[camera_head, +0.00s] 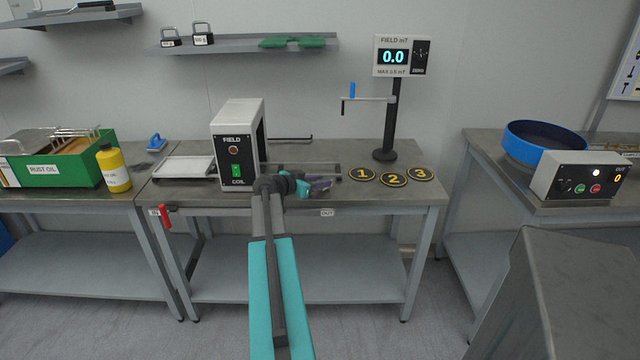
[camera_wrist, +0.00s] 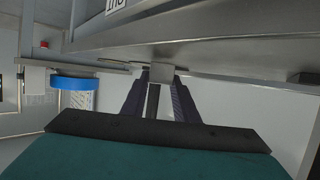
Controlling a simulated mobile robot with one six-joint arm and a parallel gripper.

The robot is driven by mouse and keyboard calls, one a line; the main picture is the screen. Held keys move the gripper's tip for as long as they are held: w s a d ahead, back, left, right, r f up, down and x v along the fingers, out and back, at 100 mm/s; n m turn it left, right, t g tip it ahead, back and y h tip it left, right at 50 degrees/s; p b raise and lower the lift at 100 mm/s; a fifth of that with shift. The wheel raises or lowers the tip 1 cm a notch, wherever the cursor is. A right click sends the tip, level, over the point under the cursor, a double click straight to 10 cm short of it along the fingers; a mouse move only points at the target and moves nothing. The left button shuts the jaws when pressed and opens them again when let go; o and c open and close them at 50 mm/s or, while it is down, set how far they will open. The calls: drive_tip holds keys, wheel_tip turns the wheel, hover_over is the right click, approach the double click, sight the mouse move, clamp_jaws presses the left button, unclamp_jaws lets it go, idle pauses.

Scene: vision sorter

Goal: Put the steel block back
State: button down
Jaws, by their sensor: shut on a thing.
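My gripper (camera_head: 318,185) reaches over the middle bench, just right of the field coil box (camera_head: 232,150) and close to the rails (camera_head: 325,167) that run out of it. In the wrist view my gripper (camera_wrist: 160,88) is shut on a small light grey block, the steel block (camera_wrist: 161,74), held at the fingertips. The block seems close to a metal rail or edge; whether it touches cannot be told. In the head view I cannot make out the block at the gripper. Yellow-ringed black discs numbered 1 (camera_head: 362,174), 2 (camera_head: 393,180) and 3 (camera_head: 420,174) lie on the bench to the right.
A display post (camera_head: 393,115) reading 0.0 stands behind the discs, with a side arm. A white tray (camera_head: 184,167) lies left of the coil box. A green rust oil tub (camera_head: 50,172) and yellow bottle (camera_head: 113,168) stand left. A blue round pan (camera_head: 545,140) is right.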

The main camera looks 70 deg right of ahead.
drive_tip(key=shift+f, duration=0.35)
drive_tip(key=shift+f, duration=0.1)
drive_tip(key=c, duration=1.4)
unclamp_jaws()
drive_tip(key=b+v, duration=0.1)
drive_tip(key=v, duration=1.1)
drive_tip(key=shift+b, duration=0.3)
